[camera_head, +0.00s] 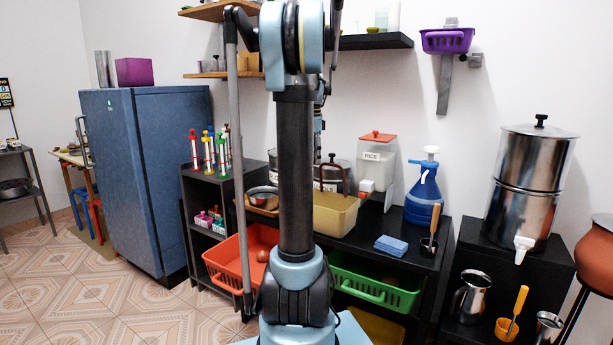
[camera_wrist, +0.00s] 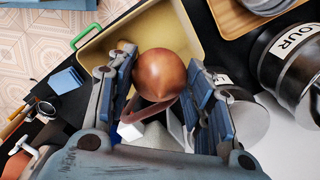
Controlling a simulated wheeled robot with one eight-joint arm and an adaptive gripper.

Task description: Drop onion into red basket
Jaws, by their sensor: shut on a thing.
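A round brown onion (camera_wrist: 161,74) is between the two fingers of my gripper (camera_wrist: 158,80) in the wrist view. The fingers are shut on its sides. Onion and gripper are over or in front of the beige-yellow bin (camera_wrist: 106,45); I cannot tell their exact height. In the head view my own arm largely hides the gripper and the onion. The red basket (camera_head: 223,266), orange-red in colour, sits low on the shelf left of my arm. A round reddish-brown item (camera_head: 262,255) lies in it, partly hidden.
The beige-yellow bin also shows on the counter (camera_head: 336,217). A green basket (camera_head: 374,290) sits below it. A blue jug (camera_head: 424,195), a white-bodied container with a red lid (camera_head: 377,152) and a flour canister (camera_wrist: 290,60) stand nearby. Tiled floor at left is clear.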

